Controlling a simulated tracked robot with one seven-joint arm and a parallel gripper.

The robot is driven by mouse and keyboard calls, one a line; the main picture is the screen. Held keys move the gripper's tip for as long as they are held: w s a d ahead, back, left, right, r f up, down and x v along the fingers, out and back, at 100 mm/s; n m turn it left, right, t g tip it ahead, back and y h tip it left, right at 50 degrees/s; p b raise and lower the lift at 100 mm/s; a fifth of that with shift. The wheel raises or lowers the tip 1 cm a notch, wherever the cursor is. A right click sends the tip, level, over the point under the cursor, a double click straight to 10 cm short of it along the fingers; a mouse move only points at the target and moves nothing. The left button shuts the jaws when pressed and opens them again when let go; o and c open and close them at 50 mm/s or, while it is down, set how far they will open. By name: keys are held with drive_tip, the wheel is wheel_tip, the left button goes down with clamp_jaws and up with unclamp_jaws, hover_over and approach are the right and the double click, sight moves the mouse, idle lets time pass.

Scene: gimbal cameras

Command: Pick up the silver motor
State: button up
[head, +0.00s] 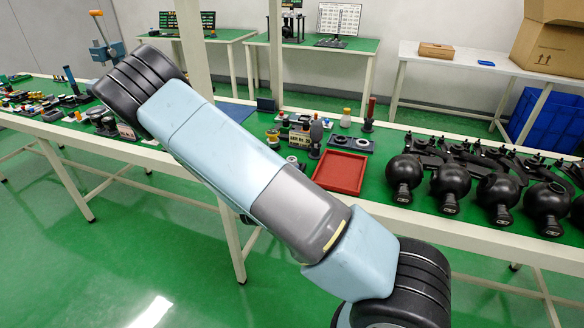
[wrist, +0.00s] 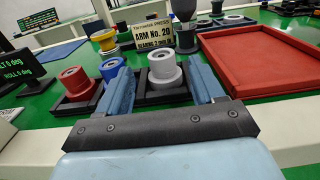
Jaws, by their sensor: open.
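The silver motor (wrist: 164,70) stands upright in a dark holder (wrist: 160,94) on the green table, near the middle of the wrist view. It has a narrower round top and a wider flanged body. My gripper (wrist: 159,82) is open and empty. Its two blue fingers reach toward the motor, one to the left and one to the right in the picture. Whether either finger touches the motor or its holder cannot be told. In the head view my own arm hides the gripper.
Left of the gripper are a red motor (wrist: 73,83) in its holder and a blue part (wrist: 112,68). A yellow part (wrist: 104,42) and a sign (wrist: 166,36) stand behind. A red tray (head: 340,172) lies right; several black round units stand beyond it.

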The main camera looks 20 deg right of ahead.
sight(292, 160)
drive_tip(key=shift+x, duration=3.2)
drive_tip(key=shift+s, duration=0.1)
drive_tip(key=c, duration=1.1)
